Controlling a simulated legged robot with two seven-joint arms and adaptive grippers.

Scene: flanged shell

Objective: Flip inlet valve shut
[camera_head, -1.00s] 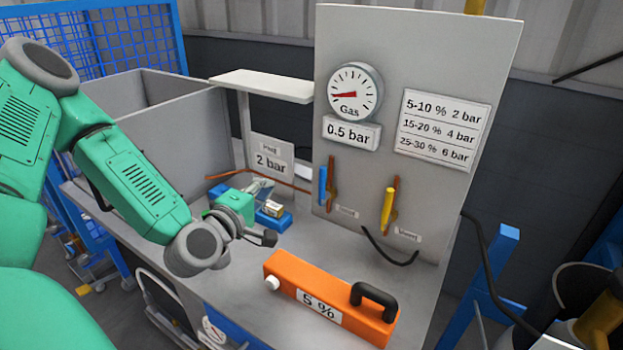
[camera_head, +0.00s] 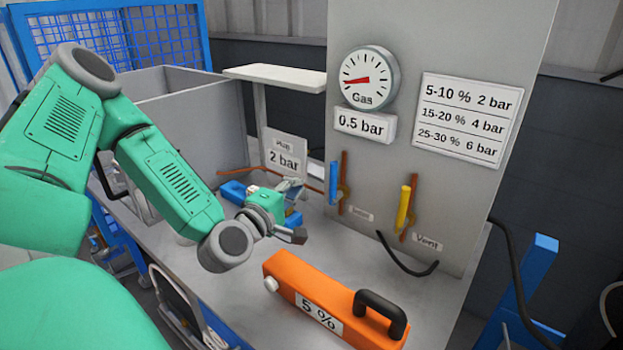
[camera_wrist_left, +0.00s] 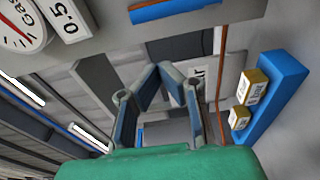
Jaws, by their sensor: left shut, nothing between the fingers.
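The grey panel (camera_head: 455,45) carries a valve with a blue handle (camera_head: 333,183), standing upright beside a copper pipe. The small label by it is too blurred to read. A yellow valve handle (camera_head: 404,207) stands to its right, above a label reading "Vent". My left gripper (camera_head: 292,188) is left of the blue handle, low over the bench and apart from it. In the left wrist view, its fingers (camera_wrist_left: 159,76) are shut and empty. My right gripper is out of view.
An orange case (camera_head: 335,306) marked "5 %" lies on the bench front. A blue holder (camera_wrist_left: 285,82) with small boxes is near my gripper. A "2 bar" sign (camera_head: 285,160), white shelf (camera_head: 275,77) and gas gauge (camera_head: 369,78) stand behind. A black hose (camera_head: 410,268) hangs below the vent.

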